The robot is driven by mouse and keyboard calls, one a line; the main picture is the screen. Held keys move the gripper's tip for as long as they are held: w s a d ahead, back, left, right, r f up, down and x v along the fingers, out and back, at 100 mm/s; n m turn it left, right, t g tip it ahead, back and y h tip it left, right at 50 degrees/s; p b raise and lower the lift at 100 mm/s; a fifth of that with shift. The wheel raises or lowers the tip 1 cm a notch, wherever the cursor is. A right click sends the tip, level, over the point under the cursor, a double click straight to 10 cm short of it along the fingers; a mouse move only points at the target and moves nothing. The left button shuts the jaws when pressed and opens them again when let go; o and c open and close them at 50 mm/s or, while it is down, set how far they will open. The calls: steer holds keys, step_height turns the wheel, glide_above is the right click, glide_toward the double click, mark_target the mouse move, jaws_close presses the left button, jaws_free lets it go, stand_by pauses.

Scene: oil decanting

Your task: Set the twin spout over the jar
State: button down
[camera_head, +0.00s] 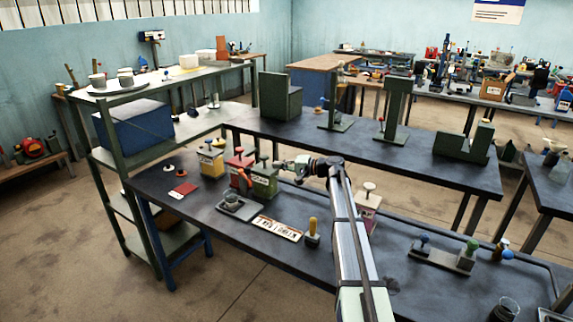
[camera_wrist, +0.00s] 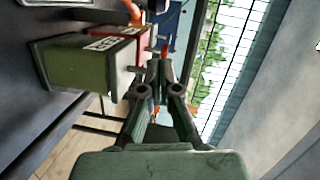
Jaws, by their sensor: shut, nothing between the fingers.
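My gripper (camera_head: 284,165) is shut and empty, pointing left just above and right of the green tin (camera_head: 264,186). In the wrist view its closed fingertips (camera_wrist: 160,72) are beside the green tin (camera_wrist: 85,72), apart from it. I cannot say for sure which thing is the twin spout. An orange spout-like piece (camera_head: 244,180) stands by the red tin (camera_head: 240,163).
A yellow tin (camera_head: 210,161), a grey block (camera_head: 238,207), a label plate (camera_head: 276,228) and a yellow-handled tool (camera_head: 312,233) share the bench. A grey fixture with coloured knobs (camera_head: 442,257) sits right. Green stands line the raised shelf (camera_head: 430,162).

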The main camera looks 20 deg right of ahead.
steer(key=w+a+f+p, duration=0.1)
steer(key=w+a+p, duration=0.1)
steer(key=a, duration=0.5)
steer(key=shift+a+f+p, duration=0.2)
steer(key=shift+a+p, duration=0.05)
steer(key=shift+p, duration=0.15)
steer(key=shift+s+f, duration=0.1)
